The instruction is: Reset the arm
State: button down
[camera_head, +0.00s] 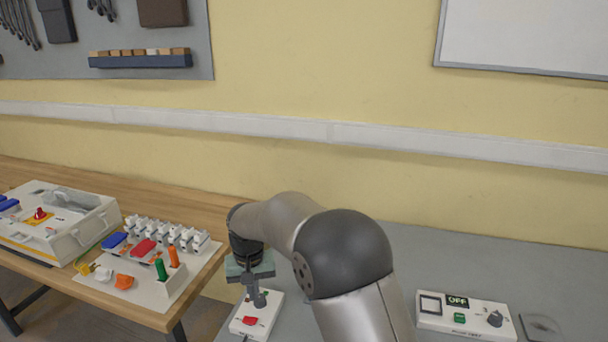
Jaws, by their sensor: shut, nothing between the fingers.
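My arm reaches in from the bottom of the head view and bends over to the left. My gripper (256,298) points down at its end, shut and empty. It is over a small white box (268,318) with a red switch on the grey table (405,258). The fingertips look small here, and I cannot tell whether they touch the box. My arm hides part of the grey table behind it.
A white box (462,318) marked OFF stands on the grey table at right, beside a flat grey plate (541,328). On the wooden table (187,187) at left are a white case (88,232) and a board (186,293) with coloured plugs. A yellow wall is behind.

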jog(key=s+d+r+m, duration=0.1)
jog(key=s+d+r, duration=0.25)
jog(key=d, duration=0.35)
jog(key=s+d+r, duration=0.2)
jog(key=s+d, duration=0.2)
jog(key=d, duration=0.2)
jog(key=s+d+r+m, duration=0.1)
jog(key=s+d+r, duration=0.2)
jog(key=d, duration=0.4)
jog(key=s+d+f, duration=0.1)
jog(key=s+d, duration=0.4)
jog(key=s, duration=0.3)
jog(key=s+d+m, duration=0.1)
jog(key=s+d, duration=0.4)
jog(key=s, duration=0.4)
jog(key=shift+s+f+t, duration=0.2)
jog(key=shift+f+t, duration=0.1)
jog(key=shift+f, duration=0.1)
jog(key=shift+d, duration=0.1)
